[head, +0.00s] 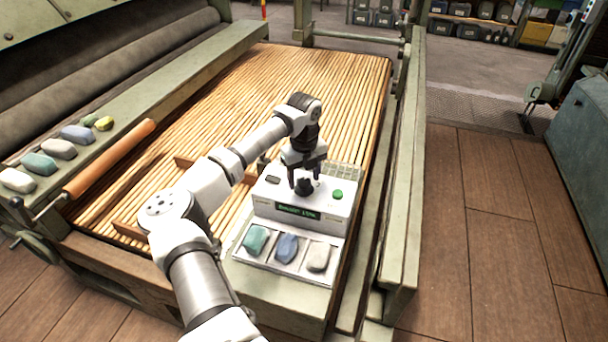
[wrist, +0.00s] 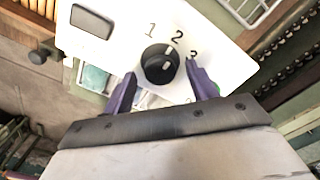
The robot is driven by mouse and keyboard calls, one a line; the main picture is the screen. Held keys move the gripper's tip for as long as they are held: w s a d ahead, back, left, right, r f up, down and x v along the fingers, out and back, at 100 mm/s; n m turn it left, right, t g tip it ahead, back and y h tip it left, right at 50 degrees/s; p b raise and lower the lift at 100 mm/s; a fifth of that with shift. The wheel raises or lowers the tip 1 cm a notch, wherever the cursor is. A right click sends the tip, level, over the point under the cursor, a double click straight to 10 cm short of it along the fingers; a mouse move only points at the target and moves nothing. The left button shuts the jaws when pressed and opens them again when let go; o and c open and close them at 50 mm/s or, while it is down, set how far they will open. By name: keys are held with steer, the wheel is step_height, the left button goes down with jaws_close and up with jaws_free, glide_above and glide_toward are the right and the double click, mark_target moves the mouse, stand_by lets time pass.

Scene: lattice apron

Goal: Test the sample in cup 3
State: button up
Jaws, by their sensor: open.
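A white tester box (head: 300,211) stands on the bench with a small green-lit display (head: 298,212), too small to read surely. A green button (head: 338,195) is right of the knob. In front, a white tray holds a teal sample (head: 256,240), a blue one (head: 287,247) and a whitish one (head: 318,256). No cup numbers are legible.
A dark rectangular window (wrist: 92,19) is left of the knob on the box top. A wire rack (head: 343,172) stands behind the box. Wooden slats (head: 330,90) spread behind. Several coloured lumps (head: 60,148) lie along the left ledge beside an orange roller (head: 110,160).

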steer(key=shift+f, duration=0.35)
steer(key=c, duration=1)
steer(key=shift+m+b, duration=0.35)
steer(key=shift+m, duration=0.05)
steer(key=m+b, duration=0.2)
steer(key=m, duration=0.1)
steer(key=shift+m, duration=0.4)
steer(key=shift+r+m+b, duration=0.1)
steer(key=shift+m+b, duration=0.7)
steer(key=shift+m, duration=1.4)
